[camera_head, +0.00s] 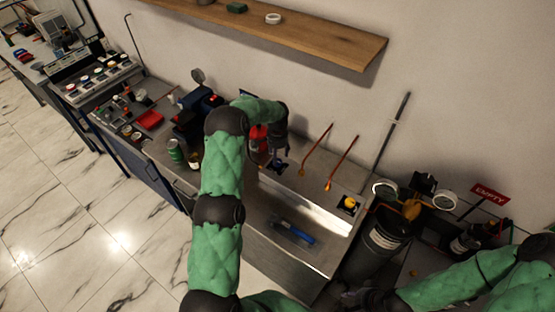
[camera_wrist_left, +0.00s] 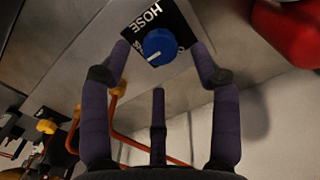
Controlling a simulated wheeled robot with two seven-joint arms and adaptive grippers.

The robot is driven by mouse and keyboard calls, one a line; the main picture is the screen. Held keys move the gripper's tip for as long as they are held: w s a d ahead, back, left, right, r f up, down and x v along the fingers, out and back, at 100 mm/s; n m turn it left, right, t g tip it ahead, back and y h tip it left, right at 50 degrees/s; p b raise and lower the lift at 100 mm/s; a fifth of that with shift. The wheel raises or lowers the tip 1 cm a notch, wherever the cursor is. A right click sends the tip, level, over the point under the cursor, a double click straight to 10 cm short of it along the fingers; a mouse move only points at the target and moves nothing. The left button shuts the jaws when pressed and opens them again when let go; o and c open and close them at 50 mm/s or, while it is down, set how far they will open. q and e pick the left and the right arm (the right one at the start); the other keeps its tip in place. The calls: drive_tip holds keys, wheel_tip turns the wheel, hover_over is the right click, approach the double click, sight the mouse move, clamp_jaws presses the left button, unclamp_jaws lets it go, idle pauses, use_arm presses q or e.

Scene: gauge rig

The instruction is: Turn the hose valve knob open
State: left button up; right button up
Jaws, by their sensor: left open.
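The hose valve knob (camera_wrist_left: 159,46) is a round blue knob with a white pointer line. It sits on a black plate lettered HOSE (camera_wrist_left: 148,18), partly covering some lettering. My left gripper (camera_wrist_left: 160,50) is open, one finger on each side of the knob with visible gaps. In the head view my left gripper (camera_head: 281,150) points down over the back of the steel counter, and a small blue spot with a dark plate (camera_head: 280,164) shows just under it. My right gripper (camera_head: 368,299) is dark and partly cut off at the bottom edge; its fingers are unclear.
A red object (camera_head: 258,138) stands just left of my left gripper. Two thin orange-red pipes (camera_head: 316,150) rise to the right. A yellow knob (camera_head: 349,202) sits at the counter's right end. A blue-handled tool (camera_head: 298,234) lies in the basin. A wooden shelf (camera_head: 330,45) hangs above.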

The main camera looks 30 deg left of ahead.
use_arm(q)
drive_tip(key=shift+f, duration=1.85)
drive_tip(key=shift+c, duration=0.2)
drive_tip(key=c, duration=1.1)
